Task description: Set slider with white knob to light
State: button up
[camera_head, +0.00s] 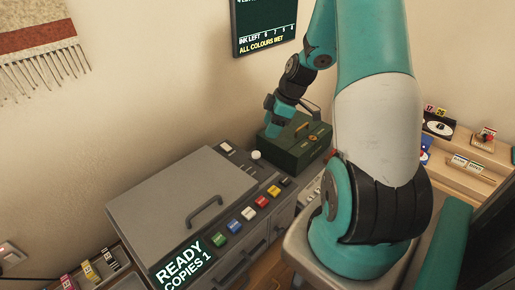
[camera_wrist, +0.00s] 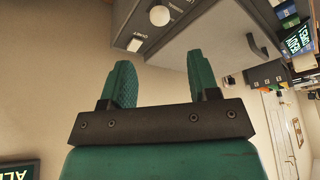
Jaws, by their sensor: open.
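The white knob (camera_head: 256,155) sits on the dark strip at the back right of the grey copier (camera_head: 175,195). My gripper (camera_head: 269,116) is beyond the knob in the head view, above the green box. In the wrist view my gripper (camera_wrist: 158,78) is open and empty, its fingers apart from the knob.
A green box with a handle (camera_head: 300,142) stands behind the copier, close to my gripper. Coloured buttons (camera_head: 248,213) line the copier's front strip beside a screen (camera_head: 180,267) reading "READY COPIES 1". A dark wall board (camera_head: 264,25) hangs above. A shelf (camera_head: 465,178) is at right.

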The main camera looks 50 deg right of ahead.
aim_at(257, 152)
jog(key=p+x, duration=0.2)
jog(key=x, duration=0.9)
jog(key=shift+p, duration=0.35)
grip_shut()
jog(key=shift+s+d+b, duration=0.25)
jog(key=shift+s+b, duration=0.35)
jog(key=shift+s, duration=0.5)
jog(key=shift+s+a, duration=0.15)
jog(key=shift+s, duration=0.15)
jog(key=shift+a+r, duration=0.1)
jog(key=shift+a, duration=0.15)
grip_release()
jog(key=shift+s+d, duration=0.1)
jog(key=shift+d, duration=0.05)
jog(key=shift+d+r, duration=0.1)
